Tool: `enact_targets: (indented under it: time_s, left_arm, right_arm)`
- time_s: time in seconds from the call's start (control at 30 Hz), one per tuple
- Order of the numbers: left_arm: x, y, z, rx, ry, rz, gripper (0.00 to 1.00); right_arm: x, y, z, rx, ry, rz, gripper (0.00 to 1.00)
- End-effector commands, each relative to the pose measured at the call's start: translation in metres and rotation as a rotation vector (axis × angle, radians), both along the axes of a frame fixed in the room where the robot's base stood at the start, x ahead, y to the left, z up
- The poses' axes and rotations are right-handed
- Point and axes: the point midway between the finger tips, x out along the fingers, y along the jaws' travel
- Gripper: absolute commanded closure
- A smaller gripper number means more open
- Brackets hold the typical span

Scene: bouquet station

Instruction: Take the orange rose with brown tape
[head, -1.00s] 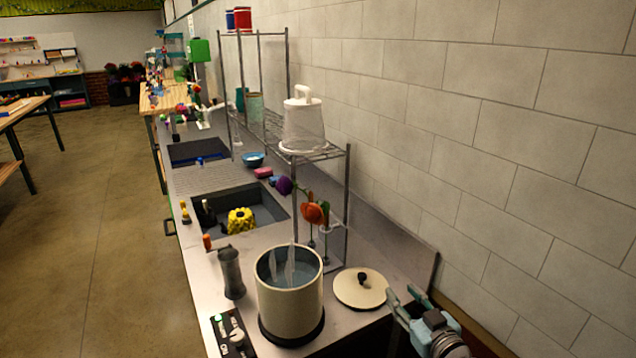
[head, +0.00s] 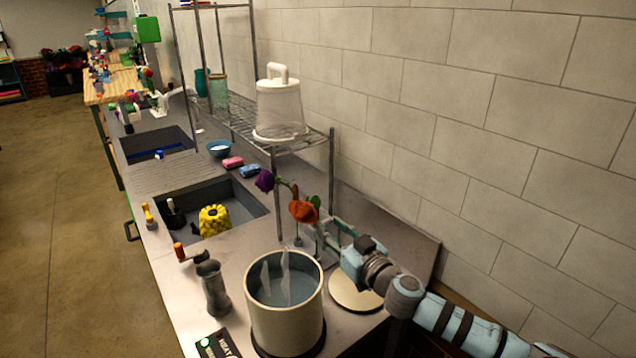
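The orange rose (head: 304,211) stands upright at the front end of the wire shelf, head up with green leaves beside it. Its lower stem is largely hidden, and I cannot make out brown tape on it. A purple flower (head: 265,181) stands just to its left and behind. My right gripper (head: 326,236) reaches in from the right, its fingers beside the rose just below and right of the bloom. Whether the fingers touch or surround the stem is too small to tell. My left gripper is out of view.
A cream pot (head: 286,322) with water stands in front of the rose. A cream lid (head: 353,293) lies under my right arm. The wire shelf (head: 303,143) holds a clear covered container (head: 280,105). The sink holds a yellow object (head: 215,220). A grinder (head: 212,286) stands left of the pot.

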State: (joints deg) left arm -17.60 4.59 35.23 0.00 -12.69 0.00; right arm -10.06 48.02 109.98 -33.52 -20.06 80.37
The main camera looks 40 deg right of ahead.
Motion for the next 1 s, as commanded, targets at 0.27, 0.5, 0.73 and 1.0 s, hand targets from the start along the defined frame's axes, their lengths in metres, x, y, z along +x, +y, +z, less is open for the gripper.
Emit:
enact_targets:
  time_s: [0.27, 0.5, 0.73, 1.0]
  left_arm:
    - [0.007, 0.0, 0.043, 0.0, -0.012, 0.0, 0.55]
    - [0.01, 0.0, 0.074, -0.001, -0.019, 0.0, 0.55]
    - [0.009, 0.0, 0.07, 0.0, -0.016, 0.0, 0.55]
    - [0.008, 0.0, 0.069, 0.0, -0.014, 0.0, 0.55]
  right_arm:
    - [0.037, -0.009, 0.018, 0.004, 0.0, -0.005, 0.64]
    - [0.064, -0.014, 0.016, -0.002, 0.001, -0.005, 0.64]
    - [0.065, -0.014, 0.01, -0.005, 0.002, -0.004, 0.67]
    - [0.065, -0.014, 0.01, -0.005, 0.002, -0.004, 1.0]
